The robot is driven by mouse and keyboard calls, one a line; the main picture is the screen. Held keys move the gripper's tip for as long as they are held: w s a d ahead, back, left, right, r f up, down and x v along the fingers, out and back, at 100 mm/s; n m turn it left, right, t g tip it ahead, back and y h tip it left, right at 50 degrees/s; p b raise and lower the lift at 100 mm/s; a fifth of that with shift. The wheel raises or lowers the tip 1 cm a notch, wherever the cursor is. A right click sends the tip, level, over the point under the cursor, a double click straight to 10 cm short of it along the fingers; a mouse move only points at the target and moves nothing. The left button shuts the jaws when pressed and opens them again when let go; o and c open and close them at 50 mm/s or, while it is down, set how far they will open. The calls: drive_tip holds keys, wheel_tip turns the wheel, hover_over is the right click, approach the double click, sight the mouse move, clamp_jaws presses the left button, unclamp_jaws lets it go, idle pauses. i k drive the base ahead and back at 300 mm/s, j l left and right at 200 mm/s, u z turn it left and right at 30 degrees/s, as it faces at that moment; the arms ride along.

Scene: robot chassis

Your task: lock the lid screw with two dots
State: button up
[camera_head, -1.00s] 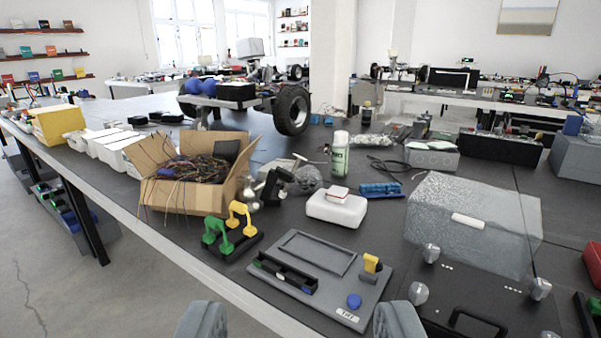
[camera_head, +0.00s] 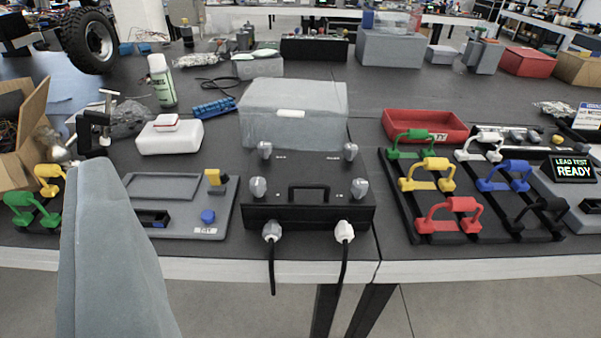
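The black box lid (camera_head: 306,210) with a handle lies at the middle of the bench's front. It has four corner screws with grey knobs: back left (camera_head: 265,150), back right (camera_head: 351,151), front left (camera_head: 258,187) and front right (camera_head: 360,188). Small white dot marks show near the screws, too small to count surely. A large grey piece of mine (camera_head: 115,265), perhaps one gripper finger, fills the lower left, apart from the lid. No second finger shows, so whether my gripper is open or shut is unclear. Nothing held is visible.
A grey case (camera_head: 292,118) stands behind the lid. Two cables with plugs (camera_head: 272,231) hang at its front. A grey tray (camera_head: 190,222) lies to its left. A rack with coloured handles (camera_head: 460,205) and a red bin (camera_head: 424,125) stand to the right.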

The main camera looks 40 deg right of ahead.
sight(359, 186)
drive_tip(key=z, duration=1.05)
